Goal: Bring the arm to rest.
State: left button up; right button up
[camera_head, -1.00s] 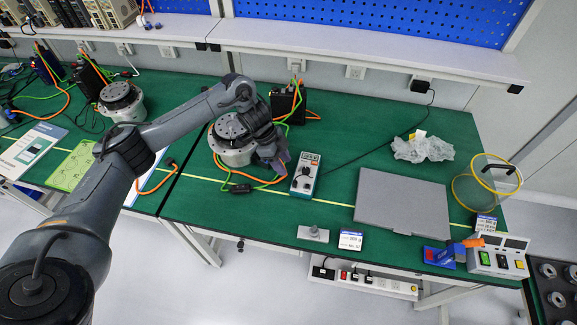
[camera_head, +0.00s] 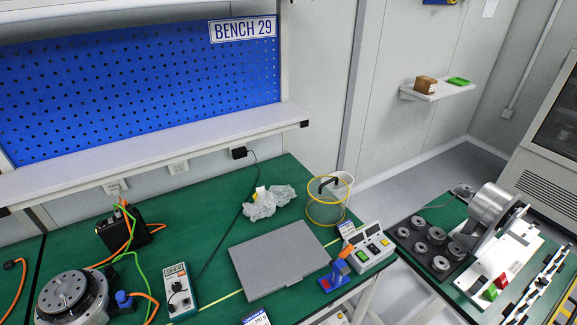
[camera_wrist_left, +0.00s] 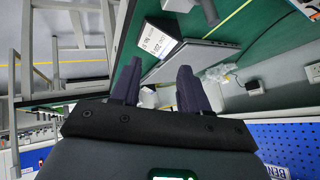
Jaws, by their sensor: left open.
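My left gripper (camera_wrist_left: 159,68) shows in the left wrist view. Its two dark fingers stand apart with no object gripped between them. In the head view neither arm shows. There a round actuator (camera_head: 72,295) with a silver top stands at the left front of the bench, and a blue-capped part (camera_head: 122,299) is beside it. My right gripper is in neither view.
The grey plate (camera_head: 283,262) lies mid-bench, with a handheld meter (camera_head: 179,288) to its left. A second green table (camera_head: 448,215) stands at the right.

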pick_arm(q)
jog(key=s+a+n+g+y, duration=0.15)
jog(key=s+a+n, duration=0.25)
jog(key=s, duration=0.5)
jog(key=s+a+n+g+y, duration=0.1)
jog(key=s+a+n+g, duration=0.25)
jog(key=s, duration=0.55)
notch_tip(320, 180, up, 33)
jog(key=p, duration=3.3)
jog(key=shift+a+t, duration=0.3)
jog(key=shift+a, duration=0.15)
jog(key=shift+n, duration=0.25)
notch_tip(320, 180, down, 75)
jog(key=b, duration=7.5)
